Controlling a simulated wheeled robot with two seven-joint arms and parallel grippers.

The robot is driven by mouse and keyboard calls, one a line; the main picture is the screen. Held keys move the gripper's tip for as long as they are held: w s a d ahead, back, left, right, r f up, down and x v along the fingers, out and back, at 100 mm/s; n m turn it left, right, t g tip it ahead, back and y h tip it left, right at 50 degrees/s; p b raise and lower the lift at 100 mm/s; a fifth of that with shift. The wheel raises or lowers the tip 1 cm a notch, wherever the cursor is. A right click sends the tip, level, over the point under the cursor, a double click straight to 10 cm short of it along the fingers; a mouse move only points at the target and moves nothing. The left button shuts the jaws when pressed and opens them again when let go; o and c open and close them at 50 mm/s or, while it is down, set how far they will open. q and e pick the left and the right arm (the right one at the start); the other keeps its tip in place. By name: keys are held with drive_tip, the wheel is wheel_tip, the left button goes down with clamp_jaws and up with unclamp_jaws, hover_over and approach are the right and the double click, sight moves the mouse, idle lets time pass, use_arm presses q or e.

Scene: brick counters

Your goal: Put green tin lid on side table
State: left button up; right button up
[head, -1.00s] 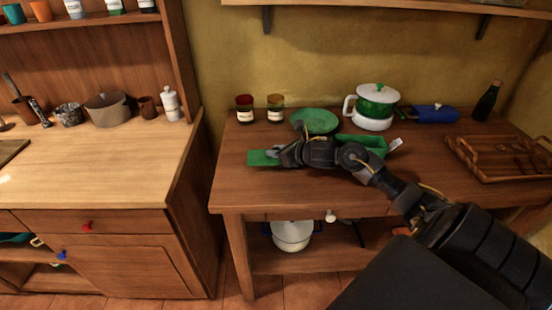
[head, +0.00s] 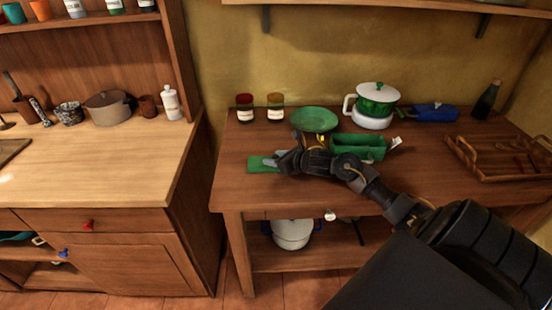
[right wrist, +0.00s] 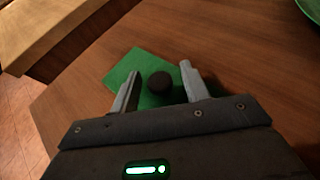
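The green tin lid (head: 262,164) is a flat green rectangle. It lies on the wooden side table (head: 235,190) near its left edge. In the right wrist view the lid (right wrist: 120,78) shows a round dark knob (right wrist: 160,82). My right gripper (head: 278,162) is low over the lid. In the right wrist view its fingers (right wrist: 158,84) are apart, one on each side of the knob, with gaps visible. The green tin (head: 358,146) stands behind my right forearm, partly hidden. My left gripper is not in view.
A green bowl-like dish (head: 315,119) is behind my gripper. The table's front left is clear.

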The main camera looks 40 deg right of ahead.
drive_tip(key=shift+r+p, duration=0.25)
drive_tip(key=shift+p, duration=0.05)
drive_tip(key=shift+s+d, duration=0.1)
drive_tip(key=shift+s, duration=0.25)
drive_tip(key=b+v, duration=0.1)
drive_tip(key=v, duration=0.8)
drive_tip(key=shift+s+b, duration=0.2)
drive_tip(key=shift+b, duration=0.1)
drive_tip(key=shift+v, duration=0.95)
drive_tip(key=shift+r, duration=0.1)
